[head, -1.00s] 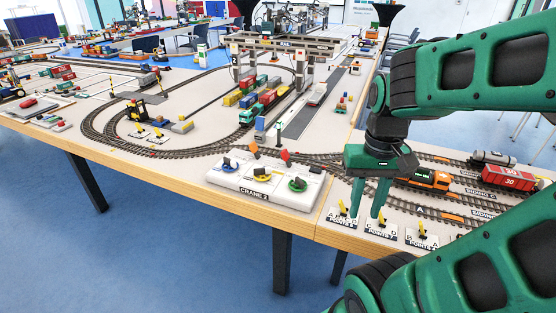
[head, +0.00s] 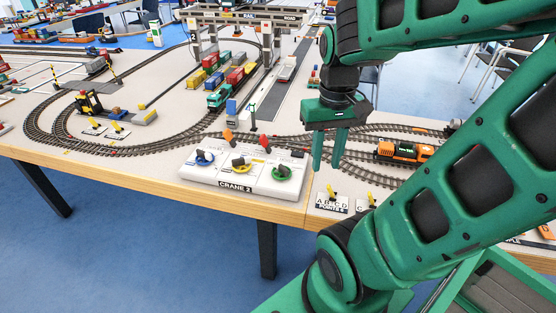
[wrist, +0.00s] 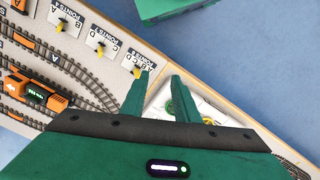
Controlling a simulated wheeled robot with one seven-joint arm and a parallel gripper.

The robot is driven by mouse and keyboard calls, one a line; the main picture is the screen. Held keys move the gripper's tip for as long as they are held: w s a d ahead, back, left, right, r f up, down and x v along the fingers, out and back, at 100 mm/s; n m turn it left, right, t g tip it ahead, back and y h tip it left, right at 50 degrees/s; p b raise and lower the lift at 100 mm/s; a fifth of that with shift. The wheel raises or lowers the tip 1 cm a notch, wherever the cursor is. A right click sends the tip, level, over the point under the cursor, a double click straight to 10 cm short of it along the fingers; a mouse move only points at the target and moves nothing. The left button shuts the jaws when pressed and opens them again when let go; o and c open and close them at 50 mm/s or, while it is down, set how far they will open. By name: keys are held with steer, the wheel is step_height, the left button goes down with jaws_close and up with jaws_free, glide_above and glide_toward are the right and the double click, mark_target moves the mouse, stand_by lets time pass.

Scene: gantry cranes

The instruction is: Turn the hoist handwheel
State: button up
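The white CRANE 2 control box (head: 212,180) stands at the table's front edge in the head view. On it are a blue handwheel (head: 203,158), a yellow handwheel (head: 240,165) and a green handwheel (head: 282,173), each with a dark handle. I cannot read which is the hoist wheel. My gripper (head: 326,168) points down, right of the box and above the table, apart from the wheels. Its fingers are parted with nothing between them. In the wrist view, the green wheel (wrist: 168,106) shows beyond the fingers, and the yellow wheel (wrist: 208,121) is partly hidden.
Points levers (head: 332,201) stand right of the box near the table edge. The gantry crane (head: 245,20) spans tracks and wagons at the back. Open floor lies before the table.

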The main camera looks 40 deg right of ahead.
mark_target(280, 164)
steer(key=w+f+n, duration=0.2)
steer(key=w+n, duration=0.3)
steer(key=w, duration=1.2)
steer(key=f, duration=1)
steer(key=shift+w+d+f, duration=0.1)
steer(key=shift+w+f, duration=0.1)
steer(key=shift+f, duration=0.2)
jaws_close()
